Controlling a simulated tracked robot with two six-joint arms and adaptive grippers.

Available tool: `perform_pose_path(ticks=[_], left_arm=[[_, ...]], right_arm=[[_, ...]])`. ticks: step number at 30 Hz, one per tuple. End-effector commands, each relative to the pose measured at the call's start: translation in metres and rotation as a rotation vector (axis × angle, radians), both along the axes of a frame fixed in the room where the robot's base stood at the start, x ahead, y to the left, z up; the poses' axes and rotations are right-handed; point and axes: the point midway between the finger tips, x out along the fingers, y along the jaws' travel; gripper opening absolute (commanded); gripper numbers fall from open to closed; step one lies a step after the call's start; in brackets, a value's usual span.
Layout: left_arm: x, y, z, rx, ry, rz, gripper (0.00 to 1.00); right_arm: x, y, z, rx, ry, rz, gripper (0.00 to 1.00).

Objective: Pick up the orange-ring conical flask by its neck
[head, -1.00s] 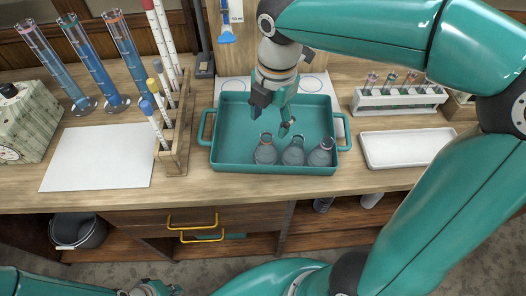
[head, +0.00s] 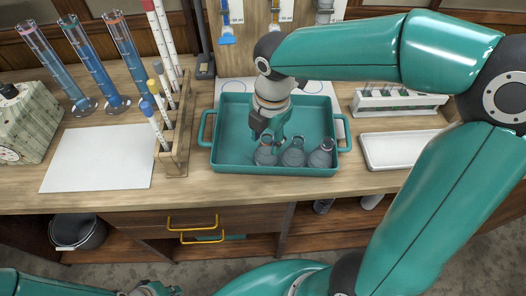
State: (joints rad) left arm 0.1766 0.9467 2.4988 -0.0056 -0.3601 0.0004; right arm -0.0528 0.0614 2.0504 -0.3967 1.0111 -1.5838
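Three grey conical flasks stand in a row at the front of the teal tray (head: 226,160). The left flask (head: 264,157) has a reddish-orange ring at its neck. The middle flask (head: 293,157) and the right flask (head: 320,158) stand beside it; their ring colours are too small to tell surely. My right gripper (head: 268,139) points down at the left flask, with its fingers apart on either side of the neck. Whether they touch the glass is unclear. My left gripper (head: 158,289) is low at the bottom edge, away from the bench, its fingers barely visible.
A wooden rack (head: 176,150) with pipettes and a white sheet (head: 98,157) lie left of the tray. Tall blue cylinders (head: 90,65) stand behind. A white tray (head: 400,149) and a test-tube rack (head: 398,103) are at right. The tray's back part is clear.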

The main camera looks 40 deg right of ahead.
Motion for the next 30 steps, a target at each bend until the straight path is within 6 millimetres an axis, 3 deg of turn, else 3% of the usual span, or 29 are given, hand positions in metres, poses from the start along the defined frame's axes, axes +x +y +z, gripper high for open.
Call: perform_pose_path(ticks=[1,7,30], left_arm=[[0.0,0.0,0.0,0.0,0.0,0.0,0.0],[0.0,0.0,0.0,0.0,0.0,0.0,0.0],[0.0,0.0001,0.001,0.0,0.0,0.0,0.0]], right_arm=[[0.0,-0.0001,0.0002,0.0,0.0,0.0,0.32],[-0.0001,-0.0001,0.0003,0.0,0.0,0.0,0.0],[0.0006,0.0,0.0097,0.0,-0.003,0.0,0.0]])
